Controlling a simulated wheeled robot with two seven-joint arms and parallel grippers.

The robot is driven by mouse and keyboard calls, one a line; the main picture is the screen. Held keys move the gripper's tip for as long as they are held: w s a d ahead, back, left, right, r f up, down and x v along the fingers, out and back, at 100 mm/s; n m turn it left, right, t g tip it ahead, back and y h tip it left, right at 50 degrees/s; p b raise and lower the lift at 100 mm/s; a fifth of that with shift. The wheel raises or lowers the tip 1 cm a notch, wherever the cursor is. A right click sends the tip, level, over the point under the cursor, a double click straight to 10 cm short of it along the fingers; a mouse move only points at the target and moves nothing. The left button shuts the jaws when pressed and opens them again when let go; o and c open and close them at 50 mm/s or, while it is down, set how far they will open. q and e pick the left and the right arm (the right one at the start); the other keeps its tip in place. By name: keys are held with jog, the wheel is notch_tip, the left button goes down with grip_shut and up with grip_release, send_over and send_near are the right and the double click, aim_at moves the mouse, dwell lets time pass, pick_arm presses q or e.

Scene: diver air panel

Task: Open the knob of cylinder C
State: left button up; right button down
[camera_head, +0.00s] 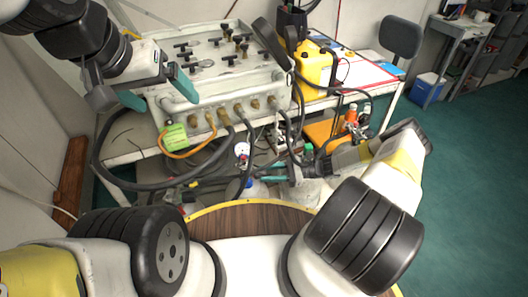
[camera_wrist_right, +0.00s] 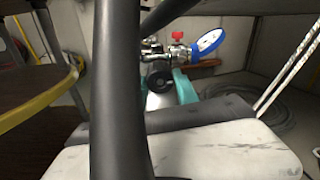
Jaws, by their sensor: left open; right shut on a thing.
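My right gripper (camera_head: 262,172) reaches under the table's front edge, among hoses and valves, in the head view. In the right wrist view its teal fingers (camera_wrist_right: 163,84) are closed around a dark round knob (camera_wrist_right: 157,74). A thick black hose hides part of the fingers and the valve. I see no letter, so I cannot tell which cylinder the knob belongs to. My left gripper (camera_head: 158,92) is open and empty at the left front corner of the air panel (camera_head: 215,62).
The panel stands on a table (camera_head: 128,150) with a yellow device (camera_head: 314,66) at its right. Black hoses (camera_head: 135,184) loop below the panel's front. A round wooden top with a yellow edge (camera_head: 215,205) lies close in front of me. The green floor (camera_head: 470,150) at right is clear.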

jog(key=shift+n, duration=0.4)
jog(key=n, duration=0.6)
jog(key=shift+w, duration=0.1)
dwell(0.4)
jog(key=c, duration=0.9)
grip_release()
jog(key=shift+d+f, duration=0.1)
jog(key=shift+d, duration=3.85)
